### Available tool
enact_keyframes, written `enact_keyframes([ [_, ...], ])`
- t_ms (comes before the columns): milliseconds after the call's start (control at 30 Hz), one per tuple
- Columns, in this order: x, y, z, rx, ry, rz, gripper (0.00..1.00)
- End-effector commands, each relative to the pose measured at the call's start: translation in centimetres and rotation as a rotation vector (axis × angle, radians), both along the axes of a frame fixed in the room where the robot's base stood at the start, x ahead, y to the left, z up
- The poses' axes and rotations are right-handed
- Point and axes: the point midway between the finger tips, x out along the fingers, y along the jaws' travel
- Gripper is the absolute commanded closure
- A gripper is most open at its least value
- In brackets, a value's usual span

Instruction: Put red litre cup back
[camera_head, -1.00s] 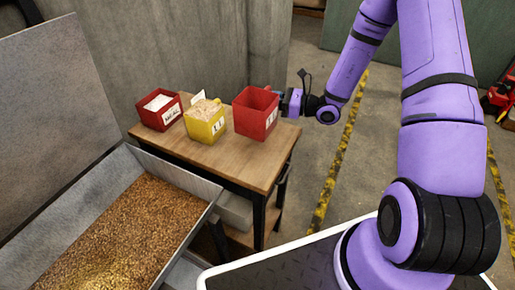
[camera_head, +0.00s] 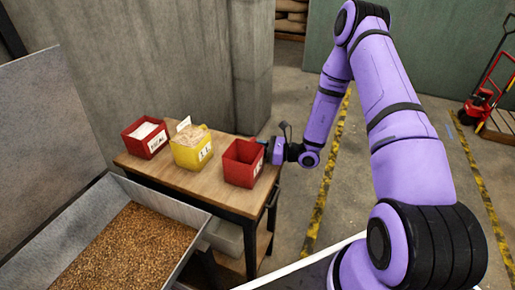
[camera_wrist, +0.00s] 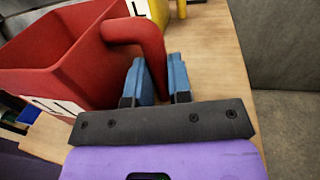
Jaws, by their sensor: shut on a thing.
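The red litre cup (camera_head: 243,163) is at the right end of the wooden table, to the right of the yellow cup, and looks upright and empty. In the wrist view the red cup (camera_wrist: 60,60) fills the upper left, with its handle (camera_wrist: 146,40) coming down between my blue fingers. My gripper (camera_wrist: 157,82) is shut on that handle. In the head view my gripper (camera_head: 268,150) is at the right side of the cup. The cup's base appears at or very near the table top; I cannot tell if it touches.
The wooden table (camera_head: 200,190) also holds a yellow cup (camera_head: 192,150) with pale contents and a red box (camera_head: 145,138) with white contents. A metal bin (camera_head: 195,222) of grain stands at the front left. A concrete wall rises behind.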

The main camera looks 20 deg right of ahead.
Motion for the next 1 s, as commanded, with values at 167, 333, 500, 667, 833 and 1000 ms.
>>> enact_keyframes([
  [167, 0.0, 0.0, 0.1, 0.0, 0.0, 0.0, 1.0],
  [333, 0.0, 0.0, -0.3, 0.0, 0.0, 0.0, 0.79],
  [500, 0.0, 0.0, -0.2, 0.0, 0.0, 0.0, 0.56],
  [667, 0.0, 0.0, -0.2, 0.0, 0.0, -0.001, 0.56],
  [833, -0.2, -0.3, 0.1, -0.001, 0.0, -0.002, 0.56],
  [1000, -1.6, -2.6, 0.0, -0.001, 0.002, -0.005, 0.56],
])
